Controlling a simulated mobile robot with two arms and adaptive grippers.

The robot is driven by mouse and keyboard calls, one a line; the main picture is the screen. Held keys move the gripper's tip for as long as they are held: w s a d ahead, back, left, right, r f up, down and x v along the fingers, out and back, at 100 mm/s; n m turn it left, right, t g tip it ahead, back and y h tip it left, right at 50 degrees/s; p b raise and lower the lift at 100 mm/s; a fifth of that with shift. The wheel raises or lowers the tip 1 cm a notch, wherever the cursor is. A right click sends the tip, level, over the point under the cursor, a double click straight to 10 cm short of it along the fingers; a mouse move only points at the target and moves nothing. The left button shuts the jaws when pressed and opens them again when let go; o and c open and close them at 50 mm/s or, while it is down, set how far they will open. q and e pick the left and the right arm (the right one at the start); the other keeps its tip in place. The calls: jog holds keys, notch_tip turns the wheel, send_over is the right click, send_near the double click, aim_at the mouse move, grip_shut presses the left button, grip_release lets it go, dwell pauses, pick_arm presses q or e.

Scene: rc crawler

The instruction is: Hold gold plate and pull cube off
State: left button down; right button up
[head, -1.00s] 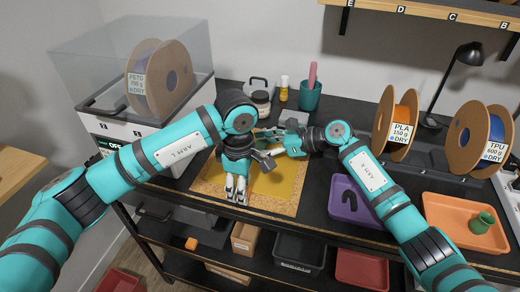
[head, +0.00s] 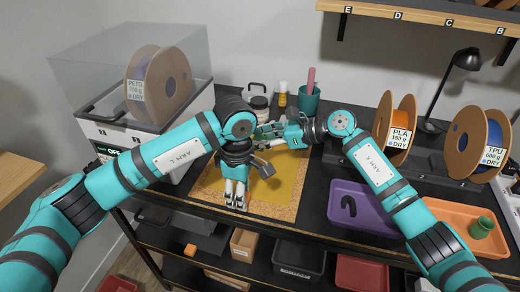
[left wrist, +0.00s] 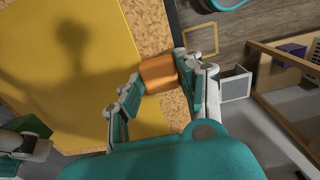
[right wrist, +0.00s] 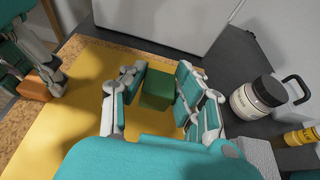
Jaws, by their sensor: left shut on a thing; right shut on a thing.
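The gold plate (head: 287,186) lies on a cork mat (head: 208,203) on the dark bench. My left gripper (head: 236,204) points down at the plate's near left part. In the left wrist view it is shut on an orange block (left wrist: 158,74) beside the plate's edge, over the cork. How the block joins the plate is unclear. My right gripper (head: 264,130) is at the far side of the plate. In the right wrist view it is shut on a green cube (right wrist: 157,88), over the plate. Whether the cube touches the plate is unclear. The head view hides the cube.
A teal cup (head: 309,98) is nearby. The dry box (head: 135,135) stands left. A purple tray (head: 365,208) and filament spools (head: 398,122) are on the right.

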notch_tip(320, 180, up, 6)
jog(key=shift+f, duration=0.2)
pick_arm(q)
jog(key=c, duration=0.8)
grip_release()
jog(key=shift+o, duration=0.2)
